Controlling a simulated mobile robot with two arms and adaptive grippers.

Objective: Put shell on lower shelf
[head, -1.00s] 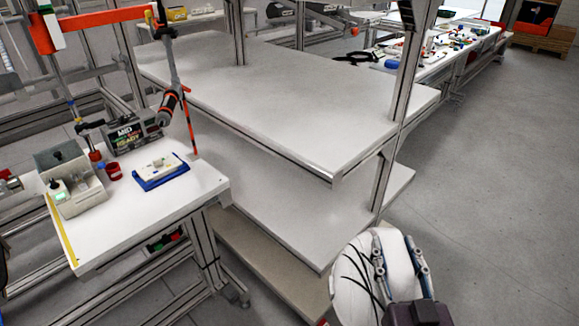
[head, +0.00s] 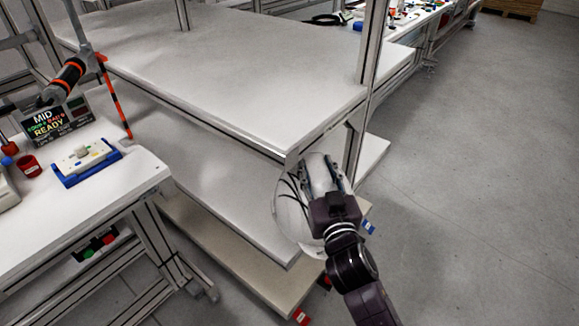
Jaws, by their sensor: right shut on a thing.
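A white helmet shell (head: 290,212) with dark curved lines is at the lower middle of the head view. My right gripper (head: 328,172) is shut on it, and the gripper body and arm hide part of its right side. The shell is in front of the near right corner of the shelf unit. The middle shelf (head: 215,185), below the large upper shelf (head: 230,75), is empty where it shows. A lower beige shelf (head: 215,245) shows beneath it. I cannot tell whether the shell touches a shelf edge. My left gripper is not in view.
A white workbench (head: 135,180) stands at the left with a blue and white tray (head: 85,165), a red cup (head: 29,166) and a display box (head: 55,122). A metal post (head: 368,60) rises at the shelf's right side. The floor (head: 470,200) at the right is clear.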

